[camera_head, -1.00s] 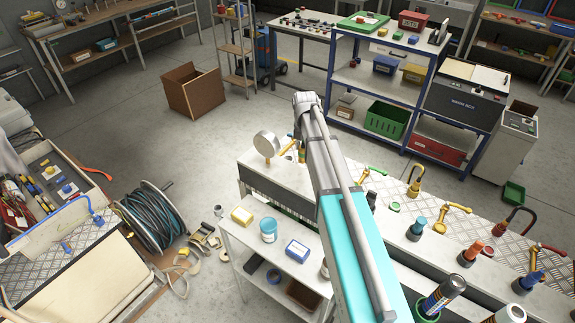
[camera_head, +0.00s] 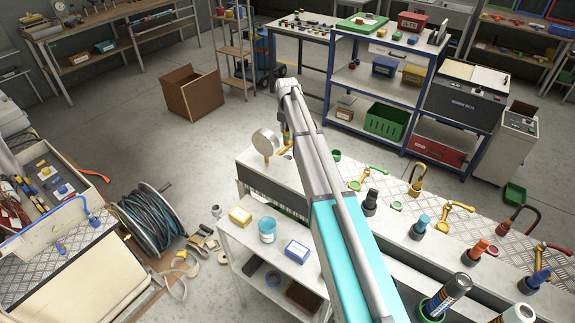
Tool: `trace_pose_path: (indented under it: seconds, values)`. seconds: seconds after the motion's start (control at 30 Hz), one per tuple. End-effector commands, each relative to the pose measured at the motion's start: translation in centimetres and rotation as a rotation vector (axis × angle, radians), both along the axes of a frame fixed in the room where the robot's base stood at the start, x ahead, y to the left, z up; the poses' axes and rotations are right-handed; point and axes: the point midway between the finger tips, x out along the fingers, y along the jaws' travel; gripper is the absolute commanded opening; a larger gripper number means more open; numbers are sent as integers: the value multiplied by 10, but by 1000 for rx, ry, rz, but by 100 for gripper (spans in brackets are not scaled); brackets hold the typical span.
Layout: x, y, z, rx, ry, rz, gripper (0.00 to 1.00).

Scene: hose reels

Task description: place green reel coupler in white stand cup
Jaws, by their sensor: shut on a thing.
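My gripper (camera_head: 286,135) is at the far end of my arm, above the far left part of the long white bench. My own links partly cover it. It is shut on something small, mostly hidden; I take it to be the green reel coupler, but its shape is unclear. A yellow-brown piece shows just below the gripper; I cannot tell whether they touch. A small green cup-like piece (camera_head: 337,155) stands on the bench right of my arm. A white round piece (camera_head: 515,314) is at the bottom edge, cut off; I cannot tell whether it is the white stand cup.
A round gauge (camera_head: 265,141) stands close left of my gripper. Black (camera_head: 370,203), blue (camera_head: 418,228) and orange (camera_head: 475,252) couplers stand along the bench, with bent hose pieces behind. A lower white cart (camera_head: 240,236) and a hose reel (camera_head: 150,218) are left. Open floor lies beyond.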

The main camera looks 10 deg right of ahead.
Motion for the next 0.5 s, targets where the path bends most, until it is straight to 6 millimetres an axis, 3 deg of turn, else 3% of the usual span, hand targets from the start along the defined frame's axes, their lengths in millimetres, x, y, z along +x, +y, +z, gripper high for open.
trace_pose_path:
  seconds: [0.27,0.5]
  values:
    - [-1,0,0,0,0,1,0]
    - [-1,0,-13,0,0,1,0]
